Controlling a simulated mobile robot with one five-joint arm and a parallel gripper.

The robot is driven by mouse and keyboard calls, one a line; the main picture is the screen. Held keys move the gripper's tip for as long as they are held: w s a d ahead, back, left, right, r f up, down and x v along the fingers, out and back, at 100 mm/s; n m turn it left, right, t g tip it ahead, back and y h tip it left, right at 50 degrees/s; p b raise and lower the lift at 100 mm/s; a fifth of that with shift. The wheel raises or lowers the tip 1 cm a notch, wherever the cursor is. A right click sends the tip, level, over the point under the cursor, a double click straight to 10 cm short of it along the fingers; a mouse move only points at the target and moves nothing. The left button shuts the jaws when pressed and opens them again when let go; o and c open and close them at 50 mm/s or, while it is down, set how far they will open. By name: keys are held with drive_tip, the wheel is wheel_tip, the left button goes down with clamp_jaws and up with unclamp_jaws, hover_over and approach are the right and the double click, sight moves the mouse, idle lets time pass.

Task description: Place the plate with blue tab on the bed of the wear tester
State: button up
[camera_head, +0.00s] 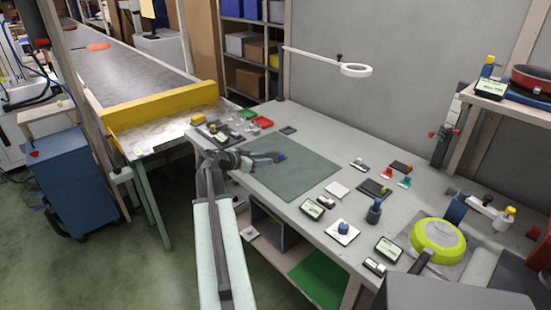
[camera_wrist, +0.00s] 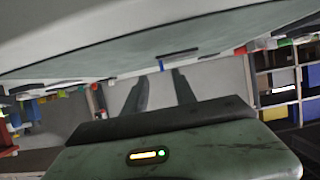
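My gripper (camera_head: 272,157) reaches over the dark green mat (camera_head: 300,175) from its left side. In the wrist view, which is upside down, its two fingers (camera_wrist: 160,76) stand apart. A small blue tab (camera_head: 281,156) shows at the gripper's tip; a narrow blue piece (camera_wrist: 162,66) also shows just beyond and between the fingertips. The tab's plate is not clear, and no firm grip on it shows. A light grey device with an arm (camera_head: 485,207) at the right may be the wear tester; I cannot tell its bed for certain.
A green-rimmed pan (camera_head: 437,240) lies at the right. Several small blocks, displays and a white plate (camera_head: 337,189) stand right of the mat. Most of the mat is clear.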

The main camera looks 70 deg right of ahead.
sight(277, 162)
drive_tip(key=shift+b+x, duration=0.4)
drive_tip(key=shift+x, duration=0.7)
drive_tip(key=shift+r+b+x, duration=0.15)
drive_tip(key=shift+b+x, duration=0.15)
drive_tip(key=shift+x, duration=1.1)
drive_tip(key=shift+r+b+x, duration=0.2)
drive_tip(key=shift+b+x, duration=0.1)
drive_tip(key=shift+x, duration=1.05)
drive_tip(key=shift+d, duration=0.15)
clamp_jaws()
